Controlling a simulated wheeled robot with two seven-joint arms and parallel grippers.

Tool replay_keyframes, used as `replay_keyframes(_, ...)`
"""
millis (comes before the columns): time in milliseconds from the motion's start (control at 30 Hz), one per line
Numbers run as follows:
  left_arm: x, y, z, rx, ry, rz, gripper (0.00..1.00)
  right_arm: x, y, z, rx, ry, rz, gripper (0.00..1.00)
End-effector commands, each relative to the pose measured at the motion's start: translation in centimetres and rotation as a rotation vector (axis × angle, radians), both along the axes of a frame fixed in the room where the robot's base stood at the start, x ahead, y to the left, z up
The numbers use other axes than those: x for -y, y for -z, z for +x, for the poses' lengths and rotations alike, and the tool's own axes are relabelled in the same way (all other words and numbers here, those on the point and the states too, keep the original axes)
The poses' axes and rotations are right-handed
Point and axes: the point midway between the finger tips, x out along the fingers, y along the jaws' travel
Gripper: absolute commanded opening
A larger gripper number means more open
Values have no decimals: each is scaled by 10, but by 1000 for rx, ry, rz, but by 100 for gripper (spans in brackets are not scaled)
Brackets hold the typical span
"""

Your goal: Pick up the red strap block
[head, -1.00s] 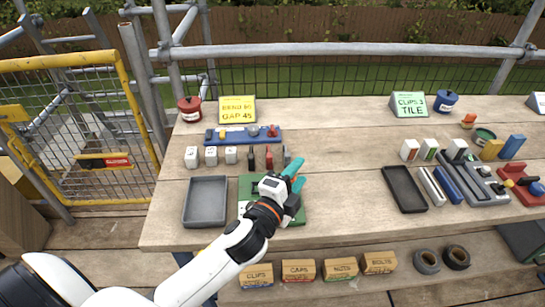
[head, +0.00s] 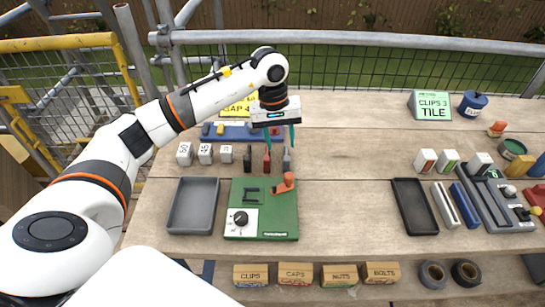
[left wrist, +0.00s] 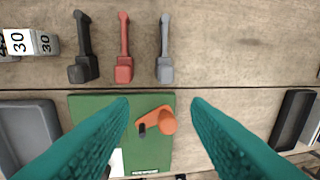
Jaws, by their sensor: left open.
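The red strap block (head: 267,160) stands on the wooden deck between a black one (head: 247,158) and a grey one (head: 287,158). In the left wrist view the red block (left wrist: 123,67) has a square body and a long thin handle, with black (left wrist: 84,68) and grey (left wrist: 165,68) beside it. My left gripper (head: 280,136) is open and empty, above and just behind this row in the head view. In the left wrist view its teal fingertips (left wrist: 160,108) are wide apart, with nothing between them. My right gripper is not in view.
A green board (head: 283,222) with an orange lever (head: 284,184) lies in front of the row, beside a grey tray (head: 191,205). White numbered blocks (head: 205,153) stand to the left. A blue tool rack (head: 234,133) lies behind. The deck's middle right is clear.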

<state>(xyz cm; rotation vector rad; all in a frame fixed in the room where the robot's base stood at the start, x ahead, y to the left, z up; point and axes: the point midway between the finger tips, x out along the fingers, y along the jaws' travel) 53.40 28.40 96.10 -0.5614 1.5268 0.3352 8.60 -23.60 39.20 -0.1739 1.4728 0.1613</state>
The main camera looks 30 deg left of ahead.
Motion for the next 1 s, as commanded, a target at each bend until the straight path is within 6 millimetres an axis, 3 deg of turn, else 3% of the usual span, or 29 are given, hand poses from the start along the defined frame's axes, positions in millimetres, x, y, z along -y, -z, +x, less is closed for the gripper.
replay_keyframes(33,-17,-6,0,-10,7,61,44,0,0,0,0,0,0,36)
replay_keyframes(100,-32,-9,-1,-27,18,114,44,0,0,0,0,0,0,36)
replay_keyframes(200,-39,-4,-3,-39,23,142,44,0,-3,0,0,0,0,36)
replay_keyframes(500,-38,45,-3,-39,23,139,44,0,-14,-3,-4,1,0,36)
replay_keyframes(767,-38,65,-4,-40,23,138,44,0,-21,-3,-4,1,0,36)
replay_keyframes(1000,-39,100,-5,-38,23,137,44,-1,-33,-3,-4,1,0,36)
